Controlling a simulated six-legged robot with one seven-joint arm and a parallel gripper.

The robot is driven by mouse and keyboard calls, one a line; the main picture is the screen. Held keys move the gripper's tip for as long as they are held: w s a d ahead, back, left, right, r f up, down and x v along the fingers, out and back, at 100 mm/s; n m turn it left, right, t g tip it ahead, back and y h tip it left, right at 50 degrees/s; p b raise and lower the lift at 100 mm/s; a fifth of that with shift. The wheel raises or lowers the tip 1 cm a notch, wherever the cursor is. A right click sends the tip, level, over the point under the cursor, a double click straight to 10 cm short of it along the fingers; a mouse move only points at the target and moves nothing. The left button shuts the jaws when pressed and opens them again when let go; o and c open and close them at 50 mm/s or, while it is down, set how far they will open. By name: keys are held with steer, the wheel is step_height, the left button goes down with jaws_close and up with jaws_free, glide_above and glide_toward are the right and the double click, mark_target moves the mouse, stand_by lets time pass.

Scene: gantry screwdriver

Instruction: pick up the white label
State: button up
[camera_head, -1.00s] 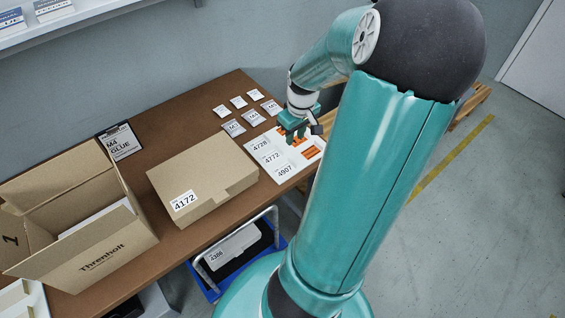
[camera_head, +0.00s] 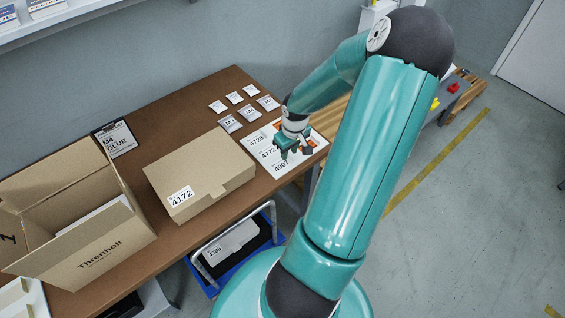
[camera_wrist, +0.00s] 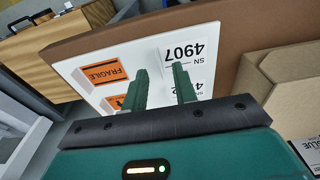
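A white sheet (camera_head: 314,146) lies at the right end of the brown table, bearing white labels printed 4728 (camera_head: 257,140), 4772 (camera_head: 268,153) and 4907 (camera_head: 281,166), plus orange labels. The 4907 label also shows upside down in the wrist view (camera_wrist: 184,50), beside an orange FRAGILE label (camera_wrist: 103,72). My gripper (camera_head: 284,156) is low over the sheet, close to the 4772 and 4907 labels. In the wrist view its fingers (camera_wrist: 160,70) are apart, with nothing clearly held between them. The fingers partly cover the labels nearer the gripper; I cannot tell whether they touch the sheet.
A closed cardboard box (camera_head: 200,172) marked 4172 stands left of the sheet. An open carton (camera_head: 75,235) is farther left. Several small packets (camera_head: 240,110) lie behind.

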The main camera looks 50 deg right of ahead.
steer(key=shift+w+f, duration=0.1)
steer(key=shift+f, duration=0.85)
jaws_close()
steer(key=shift+r, duration=0.1)
steer(key=shift+r, duration=0.45)
step_height(320, 180, up, 2)
steer(key=shift+r, duration=0.25)
steer(key=s+a+r, duration=0.8)
steer(key=a+r, duration=0.1)
steer(key=a, duration=0.2)
steer(key=shift+s+r, duration=0.25)
steer(key=shift+r, duration=0.05)
